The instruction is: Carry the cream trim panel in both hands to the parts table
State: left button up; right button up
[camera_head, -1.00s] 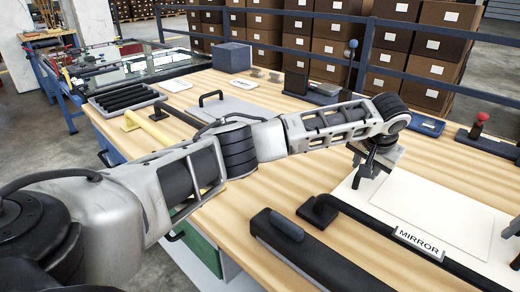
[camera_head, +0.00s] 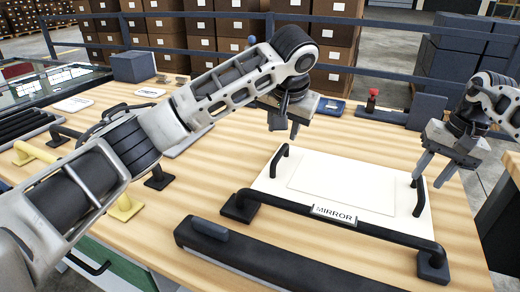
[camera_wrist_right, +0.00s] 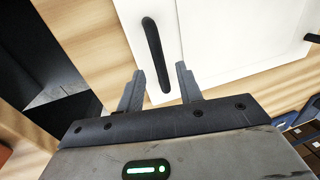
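The cream trim panel (camera_head: 345,185) lies flat on the wooden bench, with a black handle at each end. My left gripper (camera_head: 283,131) is open and empty above and behind the panel's left handle (camera_head: 279,160). My right gripper (camera_head: 428,174) is open just above the right handle (camera_head: 419,197). In the right wrist view, the handle (camera_wrist_right: 154,50) runs ahead of the right gripper (camera_wrist_right: 160,72), its near end appearing between the fingertips. The exact gap is hard to tell. I cannot pick out the parts table with certainty.
A black bar labelled MIRROR (camera_head: 333,214) crosses the panel's front edge. A long black part (camera_head: 270,262) lies in front. A yellow handle (camera_head: 36,152) and black strips are at left. A blue-grey block (camera_head: 133,67) and a red-knobbed item (camera_head: 371,100) stand behind. A rail and stacked boxes are beyond.

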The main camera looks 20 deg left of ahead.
notch_tip(320, 180, up, 8)
jog(key=d, duration=0.1)
jog(key=shift+d+f, duration=0.2)
jog(key=shift+d, duration=0.05)
jog(key=shift+s+f, duration=0.1)
dwell(0.3)
